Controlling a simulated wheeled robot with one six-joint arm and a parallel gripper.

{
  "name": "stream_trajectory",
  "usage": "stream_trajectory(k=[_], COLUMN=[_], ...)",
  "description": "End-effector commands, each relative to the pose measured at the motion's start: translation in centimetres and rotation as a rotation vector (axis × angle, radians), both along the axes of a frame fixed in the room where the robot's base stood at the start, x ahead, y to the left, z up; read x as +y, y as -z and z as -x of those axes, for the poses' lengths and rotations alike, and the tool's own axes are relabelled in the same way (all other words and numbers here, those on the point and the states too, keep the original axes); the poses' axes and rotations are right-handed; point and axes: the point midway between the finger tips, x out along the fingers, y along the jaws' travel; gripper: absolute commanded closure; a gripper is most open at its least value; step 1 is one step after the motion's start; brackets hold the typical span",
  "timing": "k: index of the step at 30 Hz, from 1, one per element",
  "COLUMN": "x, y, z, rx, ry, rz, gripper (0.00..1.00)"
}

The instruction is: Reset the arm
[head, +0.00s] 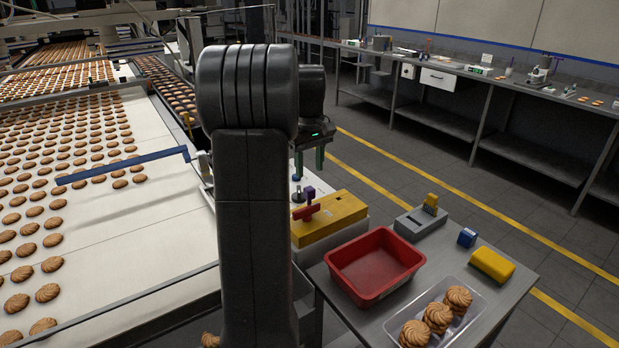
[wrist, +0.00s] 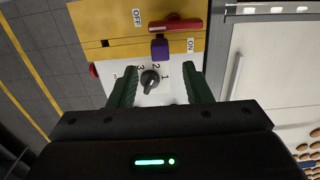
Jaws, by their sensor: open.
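My gripper (head: 309,172) hangs behind my dark upright arm link in the head view, above the control box by the conveyor. In the wrist view my gripper (wrist: 160,77) is open, with its two green fingers apart and nothing between them. A black rotary knob (wrist: 150,79) on a white panel marked 1, 2, 3 shows between the fingers; I cannot tell how far below them it is. Beyond it is a yellow box (wrist: 112,22), also in the head view (head: 340,212). Its red handle (wrist: 172,25) lies on the ON side, with a purple piece (wrist: 159,47) beside it.
A red bin (head: 375,262), a clear tray (head: 462,322) with three biscuits, a grey device (head: 420,222), a blue block (head: 467,237) and a yellow sponge-like block (head: 491,264) stand on the side table. The biscuit conveyor (head: 165,235) runs at left. Open floor lies at right.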

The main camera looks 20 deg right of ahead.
Motion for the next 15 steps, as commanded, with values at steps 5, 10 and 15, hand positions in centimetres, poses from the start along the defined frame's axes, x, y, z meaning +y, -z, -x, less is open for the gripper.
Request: stream_trajectory(k=[5, 10, 15], x=[0.0, 0.0, 0.01], y=[-0.36, -0.33, 0.37], z=[0.0, 0.0, 0.01], rx=[0.0, 0.0, 0.002], ry=[0.0, 0.0, 0.0], rz=[0.0, 0.0, 0.0], gripper=[0.55, 0.55, 0.55])
